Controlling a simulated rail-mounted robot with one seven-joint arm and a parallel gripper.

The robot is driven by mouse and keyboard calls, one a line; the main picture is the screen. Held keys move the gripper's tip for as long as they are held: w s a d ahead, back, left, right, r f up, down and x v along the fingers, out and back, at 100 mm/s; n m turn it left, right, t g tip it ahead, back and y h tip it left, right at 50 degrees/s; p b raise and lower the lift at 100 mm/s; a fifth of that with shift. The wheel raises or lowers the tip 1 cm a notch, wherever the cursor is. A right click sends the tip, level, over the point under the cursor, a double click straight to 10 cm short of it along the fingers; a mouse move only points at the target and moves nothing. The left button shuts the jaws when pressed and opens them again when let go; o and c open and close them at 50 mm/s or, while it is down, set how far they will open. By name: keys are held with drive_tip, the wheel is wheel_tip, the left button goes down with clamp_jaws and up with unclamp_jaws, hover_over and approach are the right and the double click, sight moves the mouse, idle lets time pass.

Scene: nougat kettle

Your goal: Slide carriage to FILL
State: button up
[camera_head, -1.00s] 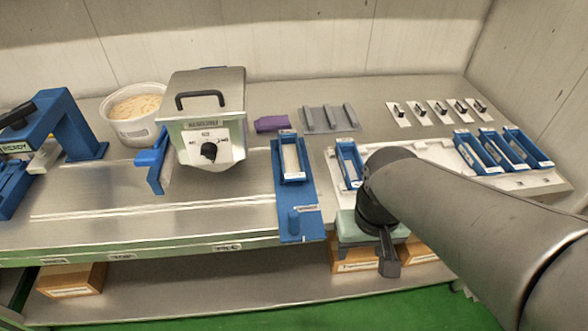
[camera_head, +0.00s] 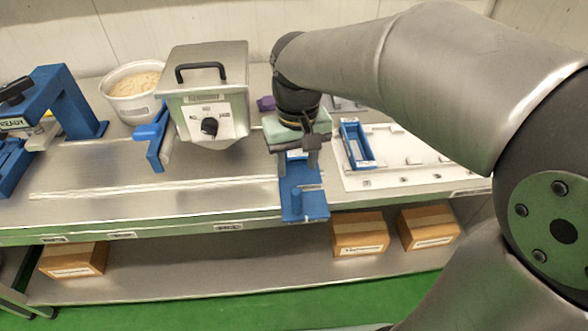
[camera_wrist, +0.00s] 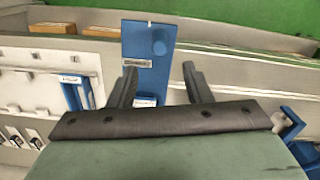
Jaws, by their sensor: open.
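The carriage (camera_head: 303,203) is a blue plate lying across the bench at the right end of the rail slots, right of the steel kettle (camera_head: 205,90). It has an upright blue peg near its front end; the peg (camera_wrist: 159,47) shows clearly in the wrist view. A blue mould (camera_wrist: 146,101) sits on the carriage, mostly hidden by my gripper. My gripper (camera_head: 297,167) points down over the carriage, open and empty. In the wrist view my gripper (camera_wrist: 160,82) has its fingers apart on either side of the carriage's middle, with the peg beyond them.
A white tray (camera_head: 408,178) with a blue mould (camera_head: 356,146) lies to the right. A blue bracket (camera_head: 152,140) stands left of the kettle. Small labels on the front edge are too blurred to read.

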sight(296, 203)
wheel_tip(296, 203, down, 14)
drive_tip(key=shift+f, duration=0.1)
idle(0.4)
clamp_jaws()
